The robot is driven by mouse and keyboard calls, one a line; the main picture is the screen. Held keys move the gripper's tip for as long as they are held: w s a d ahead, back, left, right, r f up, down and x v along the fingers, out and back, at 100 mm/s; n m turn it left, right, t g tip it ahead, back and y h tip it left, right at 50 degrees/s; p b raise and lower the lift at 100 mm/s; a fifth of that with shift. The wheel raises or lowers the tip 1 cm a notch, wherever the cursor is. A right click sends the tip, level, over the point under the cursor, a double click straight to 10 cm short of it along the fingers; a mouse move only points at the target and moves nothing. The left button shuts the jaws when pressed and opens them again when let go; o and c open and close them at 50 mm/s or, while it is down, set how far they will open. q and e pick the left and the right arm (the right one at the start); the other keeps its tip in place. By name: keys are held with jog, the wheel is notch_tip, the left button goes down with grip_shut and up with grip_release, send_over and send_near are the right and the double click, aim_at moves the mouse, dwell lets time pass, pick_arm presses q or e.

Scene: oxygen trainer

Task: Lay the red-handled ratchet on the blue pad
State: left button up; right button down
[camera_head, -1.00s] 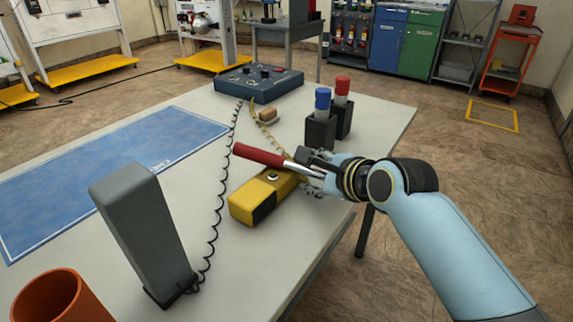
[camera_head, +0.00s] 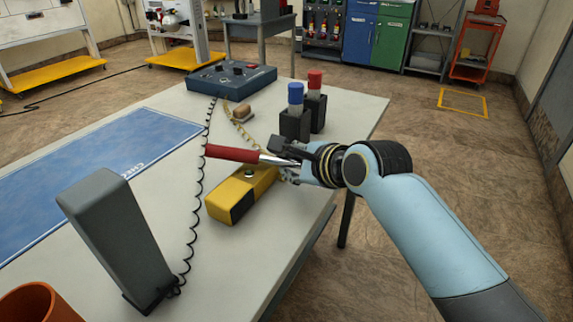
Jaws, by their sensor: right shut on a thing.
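The red-handled ratchet (camera_head: 232,153) is in my right gripper (camera_head: 292,161), which is shut on its metal shaft. The red handle points left, above the yellow box and toward the blue pad. The ratchet's far end is hidden in the gripper. The blue pad (camera_head: 95,180) lies flat on the left part of the table, with white lettering at its near right edge and its left end out of the picture. My left gripper is not in view.
A yellow box (camera_head: 238,195) sits under the ratchet. A tall grey block (camera_head: 115,240) with a coiled black cord stands near the pad. Blue-capped (camera_head: 295,110) and red-capped (camera_head: 314,100) holders stand behind my gripper. A dark control box (camera_head: 232,77) is at the back, an orange cup (camera_head: 38,303) in front.

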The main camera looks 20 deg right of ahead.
notch_tip(320, 180, up, 4)
jog(key=shift+d+f+p, duration=0.1)
jog(key=shift+f+p, duration=0.1)
jog(key=shift+p, duration=0.15)
jog(key=s+d+r+p, duration=0.2)
jog(key=s+d+r, duration=0.4)
jog(key=d, duration=0.3)
jog(key=shift+d+r, duration=0.2)
jog(key=shift+d, duration=0.1)
